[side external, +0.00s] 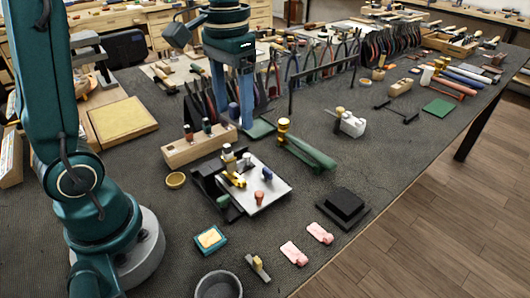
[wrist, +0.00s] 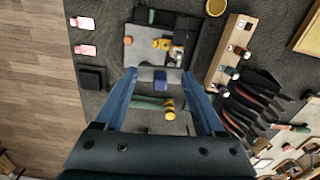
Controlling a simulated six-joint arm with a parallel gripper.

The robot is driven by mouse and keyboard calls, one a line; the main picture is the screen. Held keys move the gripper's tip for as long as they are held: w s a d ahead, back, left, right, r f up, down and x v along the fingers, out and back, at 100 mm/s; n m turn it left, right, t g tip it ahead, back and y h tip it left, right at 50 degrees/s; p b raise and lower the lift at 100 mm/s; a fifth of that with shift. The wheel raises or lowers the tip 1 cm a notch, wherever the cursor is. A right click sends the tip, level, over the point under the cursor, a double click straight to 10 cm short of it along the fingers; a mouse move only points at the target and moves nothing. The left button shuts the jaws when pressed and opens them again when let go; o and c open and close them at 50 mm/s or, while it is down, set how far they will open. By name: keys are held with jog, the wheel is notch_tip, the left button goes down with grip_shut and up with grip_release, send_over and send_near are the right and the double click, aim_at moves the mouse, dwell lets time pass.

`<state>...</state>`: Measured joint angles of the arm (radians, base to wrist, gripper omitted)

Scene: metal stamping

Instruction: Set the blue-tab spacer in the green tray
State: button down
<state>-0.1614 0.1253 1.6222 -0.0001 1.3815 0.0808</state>
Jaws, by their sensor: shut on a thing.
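My gripper (side external: 233,118) is up above the bench, pointing down, its fingers apart and closed on the spacer. The spacer's blue tab (side external: 233,110) shows between the fingers, and in the wrist view the blue tab (wrist: 160,79) sits midway between the fingertips. The spacer's grey body is hard to make out against the things below. A small green tray-like square (side external: 260,128) lies on the bench just behind the right finger, partly hidden. A flat green square (side external: 438,107) lies far to the right. I cannot tell which is the green tray.
A black block (side external: 345,203) and pink pieces (side external: 293,252) are near the front edge.

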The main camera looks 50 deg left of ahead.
jog(key=shift+a+f+n, duration=0.1)
jog(key=shift+f+n, duration=0.1)
jog(key=shift+n, duration=0.4)
jog(key=s+a+f+n, duration=0.2)
jog(key=s+a+n, duration=0.1)
jog(key=a+n, duration=0.4)
jog(key=s+a+f+n, duration=0.2)
jog(key=s+a+n, duration=0.1)
jog(key=a+n, duration=0.5)
jog(key=shift+s+f+n, duration=0.25)
jog(key=shift+s+n, duration=0.15)
jog(key=w+d+f, duration=0.4)
jog(key=w+d, duration=0.1)
jog(key=w+d+f, duration=0.3)
jog(key=shift+w, duration=0.2)
jog(key=shift+f, duration=1.85)
grip_release()
